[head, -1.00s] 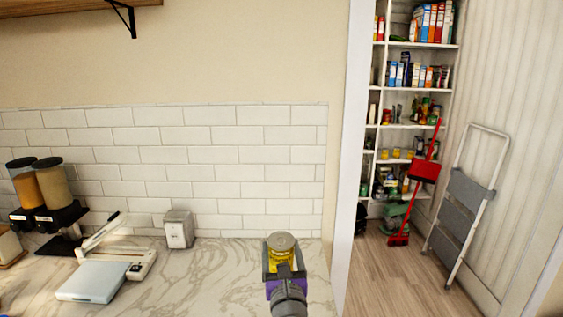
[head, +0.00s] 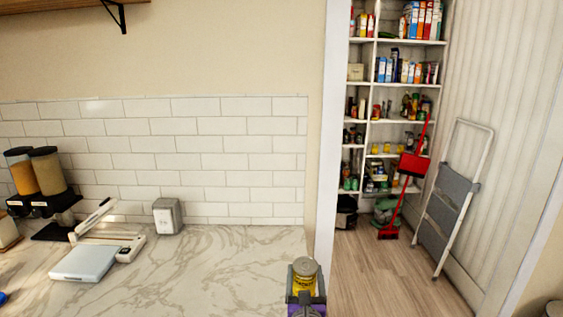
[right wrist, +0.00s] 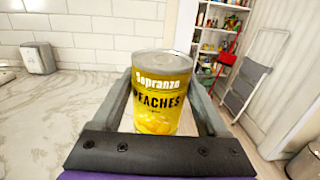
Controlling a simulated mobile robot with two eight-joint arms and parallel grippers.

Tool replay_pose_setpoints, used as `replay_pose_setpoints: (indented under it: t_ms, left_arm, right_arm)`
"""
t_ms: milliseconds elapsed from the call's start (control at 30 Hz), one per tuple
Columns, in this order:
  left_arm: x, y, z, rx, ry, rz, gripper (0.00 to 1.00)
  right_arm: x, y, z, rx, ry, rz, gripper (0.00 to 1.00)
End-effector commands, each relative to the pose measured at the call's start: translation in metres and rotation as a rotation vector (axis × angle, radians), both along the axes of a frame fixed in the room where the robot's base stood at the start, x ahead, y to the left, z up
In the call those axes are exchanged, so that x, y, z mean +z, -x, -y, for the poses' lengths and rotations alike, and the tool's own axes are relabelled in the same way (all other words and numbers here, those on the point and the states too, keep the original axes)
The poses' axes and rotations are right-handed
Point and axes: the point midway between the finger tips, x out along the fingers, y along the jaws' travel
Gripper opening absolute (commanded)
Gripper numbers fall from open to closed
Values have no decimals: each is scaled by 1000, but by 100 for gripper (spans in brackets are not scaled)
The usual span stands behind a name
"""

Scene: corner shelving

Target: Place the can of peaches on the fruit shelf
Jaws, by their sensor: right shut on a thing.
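In the head view the can (head: 303,280) and my right gripper (head: 305,296) are at the bottom, in front of the counter's right end. The pantry shelves (head: 408,43) stand beyond the doorway, with several yellow cans (head: 387,149) on a lower shelf. I cannot tell which shelf is the fruit shelf. My left gripper is not in view.
The marble counter (head: 215,265) holds a grey box (head: 168,216), a white scale (head: 82,263) and cereal dispensers (head: 48,172). A red broom and dustpan (head: 413,165) stand before the shelves. A folding step stool (head: 455,200) leans at the right wall. The wooden floor (head: 365,275) between is open.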

Motion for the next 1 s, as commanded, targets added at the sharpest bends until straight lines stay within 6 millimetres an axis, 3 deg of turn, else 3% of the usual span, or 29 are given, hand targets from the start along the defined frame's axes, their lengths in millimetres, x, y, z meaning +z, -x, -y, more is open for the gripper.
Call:
replay_pose_setpoints:
  t_ms: [33,200,400,567,1000]
  left_arm:
    - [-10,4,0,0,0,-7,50]
    - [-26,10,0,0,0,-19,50]
    - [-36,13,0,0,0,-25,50]
    - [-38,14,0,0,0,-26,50]
    - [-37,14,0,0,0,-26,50]
  right_arm:
    - [-29,2,16,-35,-1,-9,0]
    - [-99,14,67,-144,-3,-29,0]
    - [-147,32,107,-229,-6,-44,0]
    - [-159,38,119,-253,-6,-48,0]
    - [-159,38,119,-254,-6,-48,0]
